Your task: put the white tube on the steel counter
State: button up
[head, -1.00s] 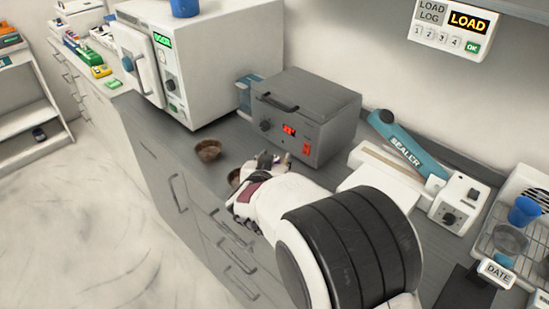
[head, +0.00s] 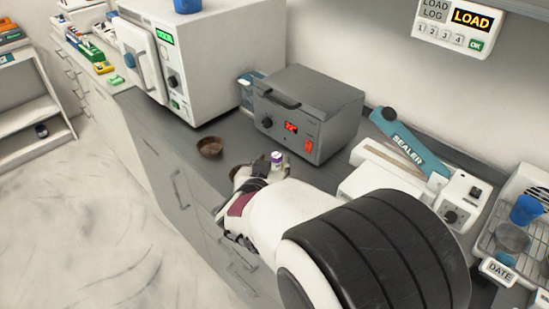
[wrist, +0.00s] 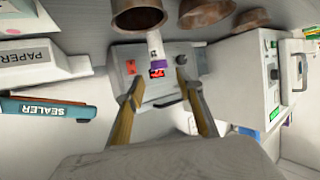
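The white tube (head: 277,162) has a purple cap or band and shows just beyond my wrist in the head view. In the wrist view, the tube (wrist: 154,46) lies between the lines of my two fingers, with clear gaps on both sides. Its lower part meets a brown bowl's rim, and I cannot tell whether it stands in or beside that bowl. My gripper (wrist: 157,78) is open and empty, fingers spread toward the tube. The grey steel counter (head: 152,117) runs beneath the machines; my arm hides part of it.
Brown bowls (wrist: 138,17) are close to the tube; one bowl (head: 209,148) shows clearly in the head view. A grey box with a red display (head: 308,112) stands behind. A white machine (head: 200,60) is left, a teal sealer (head: 408,143) right. Bare counter lies left of the bowl.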

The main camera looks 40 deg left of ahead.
jog(key=shift+v, duration=2.85)
jog(key=w+d+r+g, duration=0.1)
jog(key=w+d+r, duration=0.6)
jog(key=d+r, duration=0.15)
jog(key=w+d+r+m+g, duration=0.1)
jog(key=d+r, duration=0.1)
jog(key=d, duration=0.6)
jog(key=w+d+r+m+g, duration=0.1)
jog(key=d+r, duration=0.1)
jog(key=d, duration=0.6)
jog(key=s+d+f+m+g+h, duration=0.1)
jog(key=s+d+h, duration=0.1)
jog(key=s+d, duration=0.4)
jog(key=s+d+f+m+h, duration=0.2)
jog(key=s+d, duration=0.4)
jog(key=d, duration=1.1)
jog(key=s+d+f+m+g+h, duration=0.1)
jog(key=s+d+f+h, duration=0.1)
jog(key=s+d, duration=0.4)
jog(key=d+h, duration=0.1)
jog(key=d, duration=0.4)
jog(key=shift+s+d+m+g, duration=0.2)
jog(key=shift+s+m+g, duration=0.1)
jog(key=shift+m, duration=0.1)
